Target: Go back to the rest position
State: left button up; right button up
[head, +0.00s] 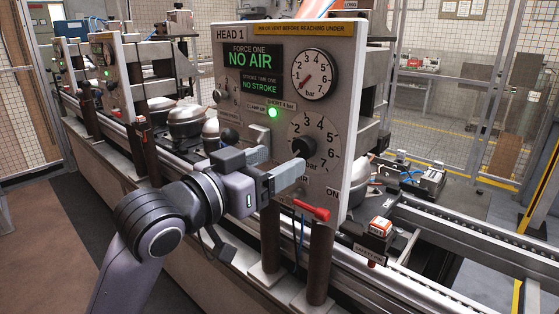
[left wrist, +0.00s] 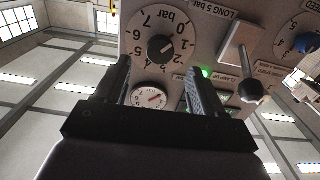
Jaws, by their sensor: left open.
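My left gripper (head: 280,166) reaches in from the left in front of the Head 1 panel (head: 240,35). Its two fingers are apart with nothing between them, as the left wrist view also shows (left wrist: 158,70). A black knob (head: 303,147) on the lower bar dial (head: 322,130) is close to the fingertips. In the left wrist view the knob (left wrist: 161,45) lies just beyond the fingertips; I cannot tell whether they touch it. My right gripper is not in view.
The panel has a green screen (head: 254,56) reading NO AIR, a lit green lamp (head: 273,113), and a gauge (head: 314,74). A red-handled lever (head: 311,211) projects below. A conveyor rail (head: 470,240) runs behind, with mesh fencing (head: 450,110) beyond. Floor (head: 30,220) is open at left.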

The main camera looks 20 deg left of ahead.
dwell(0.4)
pick_arm(q)
notch_tip(320, 180, down, 26)
jog(key=s+a+r+n+g+y, duration=0.1)
jog(key=s+a+n+g+y, duration=0.1)
jog(key=g+y, duration=0.1)
jog(key=s+f+g+y, duration=0.1)
jog(key=s+f+g, duration=0.2)
jog(key=s+f, duration=1.3)
notch_tip(320, 180, down, 4)
jog(key=shift+s+f+m, duration=0.1)
jog(key=shift+s+m, duration=0.05)
jog(key=shift+m, duration=0.15)
